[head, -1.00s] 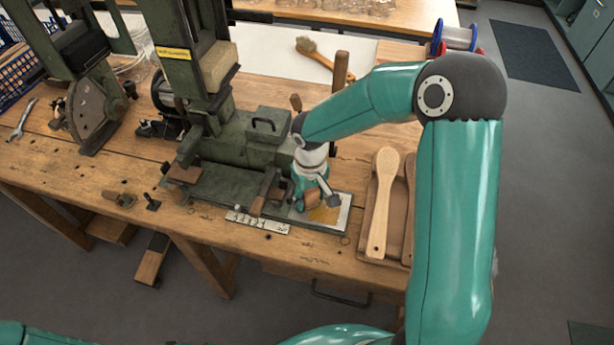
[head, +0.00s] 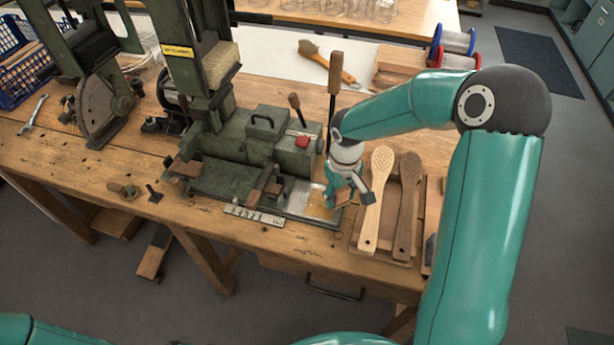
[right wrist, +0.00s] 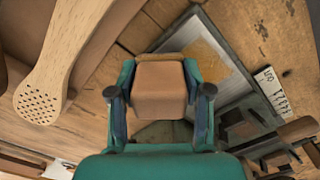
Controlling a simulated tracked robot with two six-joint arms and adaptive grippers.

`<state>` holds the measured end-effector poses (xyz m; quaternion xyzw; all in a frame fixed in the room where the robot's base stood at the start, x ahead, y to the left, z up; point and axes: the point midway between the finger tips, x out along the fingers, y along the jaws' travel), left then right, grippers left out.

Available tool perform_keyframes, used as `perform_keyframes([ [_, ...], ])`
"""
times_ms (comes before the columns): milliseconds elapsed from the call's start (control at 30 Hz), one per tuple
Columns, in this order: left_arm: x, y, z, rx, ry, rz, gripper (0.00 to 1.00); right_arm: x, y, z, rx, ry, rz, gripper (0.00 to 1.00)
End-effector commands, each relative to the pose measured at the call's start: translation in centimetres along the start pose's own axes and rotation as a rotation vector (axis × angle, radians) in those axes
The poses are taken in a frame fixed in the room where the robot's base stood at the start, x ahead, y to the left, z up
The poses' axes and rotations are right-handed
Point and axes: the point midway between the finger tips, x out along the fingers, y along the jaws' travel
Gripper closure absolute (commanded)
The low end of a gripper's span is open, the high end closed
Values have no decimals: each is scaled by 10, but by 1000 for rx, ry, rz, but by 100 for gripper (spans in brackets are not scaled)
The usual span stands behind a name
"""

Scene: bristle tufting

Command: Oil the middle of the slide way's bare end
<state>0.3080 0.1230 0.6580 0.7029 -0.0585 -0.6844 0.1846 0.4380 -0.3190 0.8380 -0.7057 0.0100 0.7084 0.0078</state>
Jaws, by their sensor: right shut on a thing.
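My right gripper (head: 345,192) is shut on a brown block (right wrist: 160,88) with a tan strip along its far edge. The block also shows in the head view (head: 342,196); its underside is hidden. The slide way's bare end (head: 298,199) is a bright metal plate at the front right of the green machine. A yellowish patch (head: 318,203) lies on it and also shows in the right wrist view (right wrist: 204,58). The gripper is at the plate's right end; I cannot tell whether the block touches it. My left gripper is out of view.
A pale wooden brush back (head: 376,200) and a darker one (head: 407,205) lie in a tray just right of the gripper. An engraved metal strip (head: 254,215) lies in front of the slide way. Upright wooden handles (head: 334,75) stand behind. The front bench strip is mostly clear.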

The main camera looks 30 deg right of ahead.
Motion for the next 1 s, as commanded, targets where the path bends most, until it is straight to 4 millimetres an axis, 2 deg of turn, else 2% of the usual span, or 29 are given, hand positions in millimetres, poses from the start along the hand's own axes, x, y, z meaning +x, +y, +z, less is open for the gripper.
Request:
perform_keyframes([
  [33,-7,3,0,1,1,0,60,-15,-2,-3,-4,9,0,84],
  [600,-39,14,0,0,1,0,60,-64,-9,-8,-21,8,0,84],
  [1000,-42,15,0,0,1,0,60,-70,-9,-8,-23,8,0,84],
])
